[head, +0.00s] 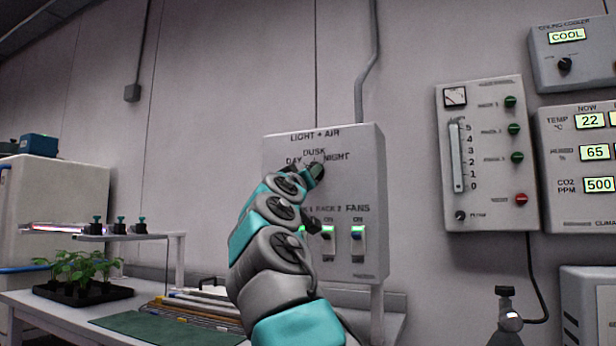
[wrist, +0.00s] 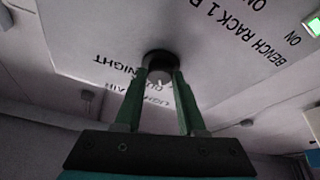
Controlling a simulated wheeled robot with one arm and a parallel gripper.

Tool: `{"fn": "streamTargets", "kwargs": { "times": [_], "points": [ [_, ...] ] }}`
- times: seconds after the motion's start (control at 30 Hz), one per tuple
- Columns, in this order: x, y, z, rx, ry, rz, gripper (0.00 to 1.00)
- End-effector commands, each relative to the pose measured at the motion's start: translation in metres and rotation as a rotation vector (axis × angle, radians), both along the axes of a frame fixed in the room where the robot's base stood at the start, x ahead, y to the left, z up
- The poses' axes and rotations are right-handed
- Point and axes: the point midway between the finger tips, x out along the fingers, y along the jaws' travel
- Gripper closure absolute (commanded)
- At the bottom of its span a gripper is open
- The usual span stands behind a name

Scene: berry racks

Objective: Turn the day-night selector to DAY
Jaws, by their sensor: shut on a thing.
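The day-night selector (wrist: 158,62) is a dark round knob on the grey LIGHT + AIR panel (head: 365,200). DAY, DUSK and NIGHT are printed around it, DAY at the left, DUSK above and NIGHT at the right in the head view. My gripper (head: 314,170) is at the knob in the head view and mostly hides it. In the wrist view my gripper's green fingers (wrist: 162,78) are shut on the knob, one on each side. A small pale mark shows on the knob between the fingers; I cannot tell which word it points to.
Rocker switches (head: 328,234) with green lights sit low on the same panel, close to my arm. A gauge panel (head: 490,205) with several knobs hangs to the right. A bench with a seedling tray (head: 85,296) stands at the left.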

Motion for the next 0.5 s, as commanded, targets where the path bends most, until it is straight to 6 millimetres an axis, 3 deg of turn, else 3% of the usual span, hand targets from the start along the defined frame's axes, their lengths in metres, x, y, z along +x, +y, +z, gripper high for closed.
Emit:
{"fn": "streamTargets", "kwargs": {
  "times": [0.5],
  "points": [
    [-0.0013, -0.003, 0.0036, -0.223, 0.083, -0.002, 1.0]
  ]
}}
